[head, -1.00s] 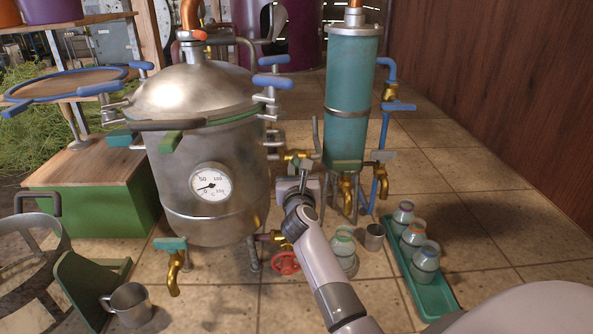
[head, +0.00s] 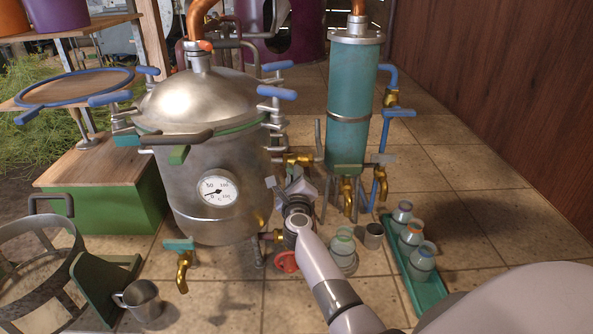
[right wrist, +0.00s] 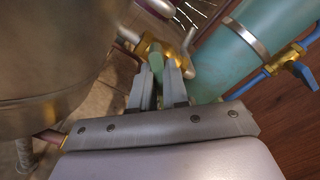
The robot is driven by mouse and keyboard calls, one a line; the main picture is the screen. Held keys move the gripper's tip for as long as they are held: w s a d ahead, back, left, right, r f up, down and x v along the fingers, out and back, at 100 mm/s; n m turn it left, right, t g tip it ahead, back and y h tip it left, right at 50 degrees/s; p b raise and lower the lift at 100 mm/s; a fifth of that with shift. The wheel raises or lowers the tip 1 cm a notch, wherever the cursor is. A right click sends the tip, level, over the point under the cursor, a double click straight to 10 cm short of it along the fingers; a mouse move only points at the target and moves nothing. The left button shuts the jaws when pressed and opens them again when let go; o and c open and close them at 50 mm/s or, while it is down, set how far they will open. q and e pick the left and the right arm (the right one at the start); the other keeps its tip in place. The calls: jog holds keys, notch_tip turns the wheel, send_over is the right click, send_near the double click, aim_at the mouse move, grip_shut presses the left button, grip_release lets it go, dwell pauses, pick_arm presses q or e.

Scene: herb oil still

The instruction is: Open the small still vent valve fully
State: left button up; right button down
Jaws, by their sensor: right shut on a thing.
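The still (head: 205,120) is a domed steel pot with a dial gauge, left of centre in the head view. A brass valve (head: 297,159) sits on its right side, toward the teal column; it also shows in the right wrist view (right wrist: 165,50). My right gripper (head: 284,184) is just below this valve in the head view. In the right wrist view its fingers (right wrist: 160,92) are shut on a pale green lever handle (right wrist: 156,66) at the brass valve. The fingers hide part of the handle, and its exact angle is hard to read. My left gripper is out of view.
The teal column (head: 352,105) with blue pipe and brass taps stands close right of the gripper. A red handwheel (head: 286,261) and a jar (head: 342,248) are below. A green tray (head: 425,290) holds jars. A steel mug (head: 141,299) stands at front left.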

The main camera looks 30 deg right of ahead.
jog(key=n+p, duration=0.1)
jog(key=n, duration=0.2)
jog(key=n+p, duration=0.1)
jog(key=n, duration=0.2)
jog(key=n+p, duration=0.1)
jog(key=n, duration=0.1)
jog(key=shift+w+a+f+n, duration=0.1)
jog(key=shift+f+n, duration=0.3)
dwell(0.4)
jog(key=c, duration=1.1)
grip_release()
jog(key=shift+f, duration=0.1)
jog(key=shift+a, duration=0.1)
